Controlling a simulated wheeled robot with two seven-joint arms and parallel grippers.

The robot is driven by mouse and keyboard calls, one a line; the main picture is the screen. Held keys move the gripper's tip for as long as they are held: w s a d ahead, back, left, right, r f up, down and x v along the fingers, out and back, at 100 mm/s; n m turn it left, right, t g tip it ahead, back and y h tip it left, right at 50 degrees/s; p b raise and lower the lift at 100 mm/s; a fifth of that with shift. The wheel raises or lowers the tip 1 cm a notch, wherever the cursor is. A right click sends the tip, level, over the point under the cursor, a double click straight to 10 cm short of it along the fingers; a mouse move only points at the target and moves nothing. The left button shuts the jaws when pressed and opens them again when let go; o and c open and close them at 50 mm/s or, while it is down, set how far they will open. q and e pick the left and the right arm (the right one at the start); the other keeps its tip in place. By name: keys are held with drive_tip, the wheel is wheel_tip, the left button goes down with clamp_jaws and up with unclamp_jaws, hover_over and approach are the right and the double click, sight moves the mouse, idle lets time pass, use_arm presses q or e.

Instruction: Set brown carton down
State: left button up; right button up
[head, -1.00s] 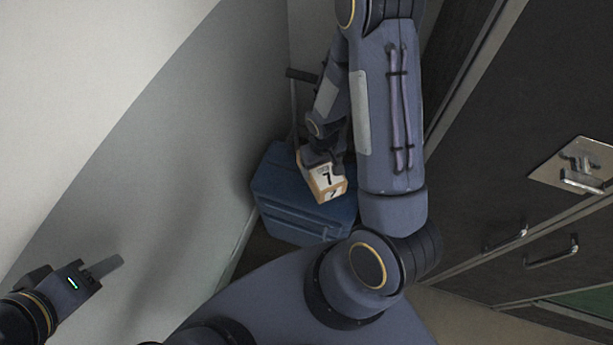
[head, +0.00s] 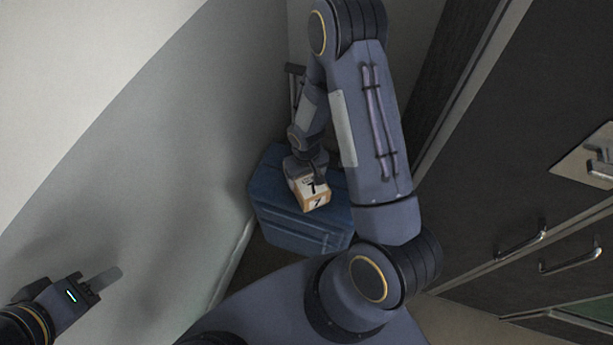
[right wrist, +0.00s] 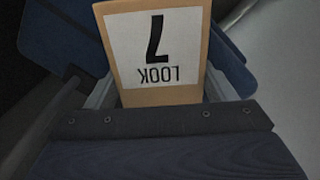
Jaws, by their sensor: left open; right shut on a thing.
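The brown carton (head: 313,195) has white labels with a black 7. In the right wrist view the carton (right wrist: 160,88) shows a label reading "LOOK 7", upside down. My right gripper (head: 314,175) is shut on the carton from above; in the right wrist view its fingers (right wrist: 160,92) flank it. The carton is over the blue suitcase (head: 280,225); whether it touches the top cannot be told. My left gripper (head: 100,284) is open and empty at the lower left, away from the carton.
The suitcase's pull handle (head: 293,85) stands up behind it. A grey wall (head: 150,170) is close on the left. Dark cabinets with metal handles (head: 520,238) line the right. A narrow strip of floor (head: 470,320) shows between.

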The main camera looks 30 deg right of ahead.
sight(306, 177)
drive_tip(key=shift+f, duration=0.2)
drive_tip(key=o, duration=1.2)
drive_tip(key=shift+c, duration=0.2)
drive_tip(key=shift+r, duration=0.15)
drive_tip(key=shift+r, duration=0.25)
wheel_tip(306, 177, up, 12)
drive_tip(key=p, duration=0.1)
drive_tip(key=shift+f, duration=0.15)
